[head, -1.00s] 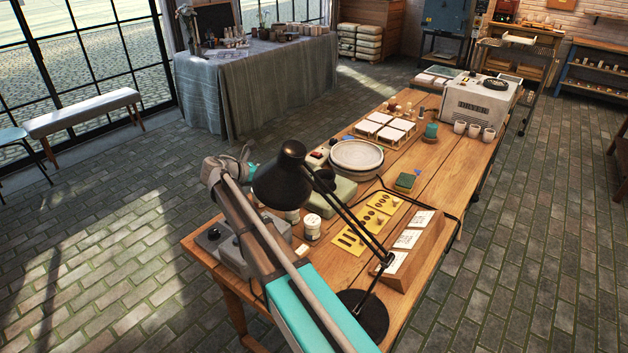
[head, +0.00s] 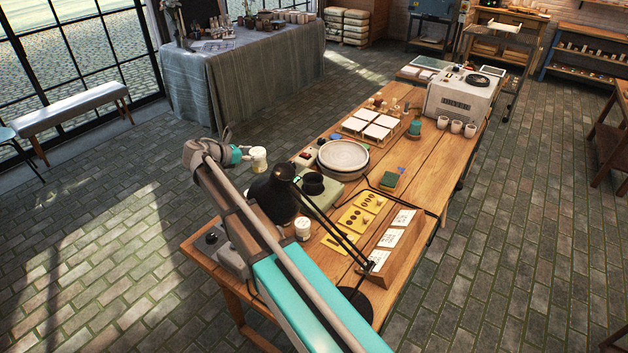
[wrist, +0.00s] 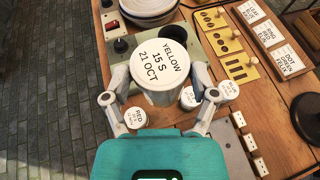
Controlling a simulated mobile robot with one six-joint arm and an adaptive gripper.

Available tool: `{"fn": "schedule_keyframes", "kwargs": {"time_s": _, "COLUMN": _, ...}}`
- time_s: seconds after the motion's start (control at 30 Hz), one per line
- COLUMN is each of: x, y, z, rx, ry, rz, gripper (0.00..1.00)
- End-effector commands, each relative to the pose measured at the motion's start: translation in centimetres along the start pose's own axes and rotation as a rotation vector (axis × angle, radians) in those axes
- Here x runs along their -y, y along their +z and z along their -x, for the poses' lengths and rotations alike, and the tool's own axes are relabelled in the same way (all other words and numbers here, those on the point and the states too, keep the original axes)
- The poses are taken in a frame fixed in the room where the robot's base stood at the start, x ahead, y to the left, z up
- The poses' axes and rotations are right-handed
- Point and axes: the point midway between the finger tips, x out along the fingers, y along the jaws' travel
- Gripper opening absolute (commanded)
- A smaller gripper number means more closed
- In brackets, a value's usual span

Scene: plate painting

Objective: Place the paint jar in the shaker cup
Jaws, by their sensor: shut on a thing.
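My gripper (wrist: 160,78) is shut on a white paint jar (wrist: 160,62) with a lid reading "YELLOW 15 S 21 OCT". The wrist view shows a finger on each side of it. In the head view the held jar (head: 258,158) is in the air, left of the green shaker, at the end of my gripper (head: 246,156). The black shaker cup (head: 313,184) stands open on the green shaker, right of the held jar and apart from it. In the wrist view the cup (wrist: 203,47) is partly hidden behind the jar.
Other jars stand on the bench, including one labelled RED (wrist: 135,117) and one near the lamp (head: 303,228). The black lamp (head: 272,196) stands close to my arm. Yellow stencil cards (head: 355,218) lie to the right.

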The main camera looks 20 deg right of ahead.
Motion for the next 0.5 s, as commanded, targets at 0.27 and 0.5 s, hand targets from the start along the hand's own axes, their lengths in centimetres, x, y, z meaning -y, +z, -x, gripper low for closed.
{"fn": "schedule_keyframes", "kwargs": {"time_s": 0.27, "x": 0.1, "y": 4.4, "z": 1.5, "rx": 0.0, "ry": -0.003, "rz": -0.001, "gripper": 0.22}}
{"fn": "schedule_keyframes", "kwargs": {"time_s": 0.5, "x": 0.2, "y": 8.1, "z": 2.6, "rx": 0.001, "ry": -0.008, "rz": -0.003, "gripper": 0.22}}
